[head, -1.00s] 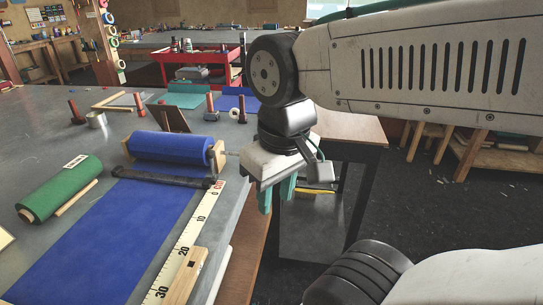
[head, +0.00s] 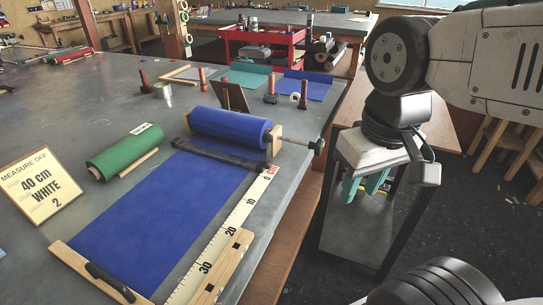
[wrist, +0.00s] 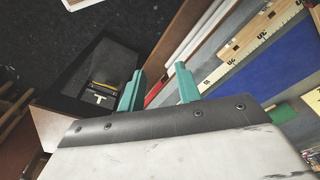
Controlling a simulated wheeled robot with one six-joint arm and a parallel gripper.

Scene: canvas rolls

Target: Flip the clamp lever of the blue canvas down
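The blue canvas roll (head: 230,127) sits in wooden end brackets on the table. Its blue sheet (head: 160,205) lies flat toward the front; it also shows in the wrist view (wrist: 255,82). A dark bar (head: 215,156) crosses the sheet beside the roll. A wooden bar (head: 75,262) with a black handle (head: 110,282) crosses its front end. I cannot tell which dark part is the clamp lever. My gripper (head: 366,184), with teal fingers, is right of the table edge, apart from the canvas. In the wrist view its fingers (wrist: 158,88) are apart and empty.
A ruler (head: 236,215) and wooden block (head: 222,266) lie along the sheet's right side. A green roll (head: 125,150) lies left. A sign (head: 43,187) reads "40 cm WHITE 2". A dark-topped stand (head: 355,235) is below my gripper. A red cart (head: 262,45) stands behind.

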